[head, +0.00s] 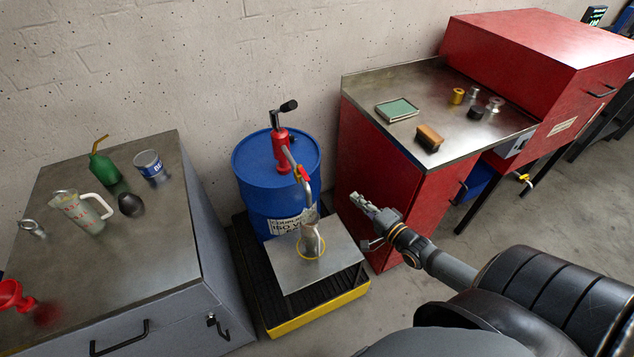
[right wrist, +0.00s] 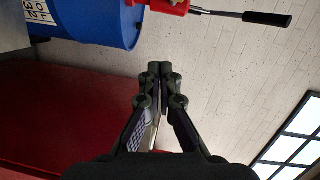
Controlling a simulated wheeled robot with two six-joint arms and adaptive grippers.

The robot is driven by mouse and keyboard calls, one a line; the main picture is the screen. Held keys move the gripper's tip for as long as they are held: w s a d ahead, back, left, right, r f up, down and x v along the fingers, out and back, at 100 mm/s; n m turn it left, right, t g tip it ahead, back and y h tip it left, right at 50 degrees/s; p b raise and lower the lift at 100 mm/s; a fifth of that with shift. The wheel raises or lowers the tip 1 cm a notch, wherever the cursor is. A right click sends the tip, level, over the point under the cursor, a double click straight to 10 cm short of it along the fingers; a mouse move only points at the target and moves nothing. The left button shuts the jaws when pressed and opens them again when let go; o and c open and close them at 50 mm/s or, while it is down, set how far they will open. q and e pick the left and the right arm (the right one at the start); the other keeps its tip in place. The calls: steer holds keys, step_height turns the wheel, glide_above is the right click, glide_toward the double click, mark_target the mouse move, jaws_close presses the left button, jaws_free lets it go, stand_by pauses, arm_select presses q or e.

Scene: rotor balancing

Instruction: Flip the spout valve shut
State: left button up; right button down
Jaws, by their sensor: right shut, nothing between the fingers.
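The spout valve's red handle (head: 303,174) sits on the curved metal spout (head: 311,193) of a red hand pump (head: 281,148). The pump stands on a blue drum (head: 251,182), and its black-gripped crank (head: 288,106) points up and right. My right gripper (head: 358,198) is right of the spout and apart from it, shut and empty. In the right wrist view the closed fingertips (right wrist: 160,70) point at the bare wall, with the drum (right wrist: 85,22) and part of the pump (right wrist: 168,6) at upper left. The valve's exact angle is too small to tell. My left gripper is not visible.
A metal vessel (head: 310,240) stands under the spout on a steel plate (head: 338,262) over a black-and-yellow spill pallet (head: 318,312). A grey cabinet (head: 150,265) with jugs stands left. A red cabinet (head: 378,180) with small parts stands close behind my right gripper.

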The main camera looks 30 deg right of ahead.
mark_target(303, 174)
steer(key=shift+m+t+y, duration=0.4)
steer(key=shift+m+y, duration=0.1)
steer(key=shift+y, duration=0.2)
steer(key=r, duration=0.1)
steer(key=a+r, duration=0.2)
steer(key=shift+w+r, duration=0.25)
steer(key=shift+r, duration=0.15)
steer(key=w+a+b, duration=0.6)
steer(key=w+b, duration=0.4)
steer(key=b, duration=0.1)
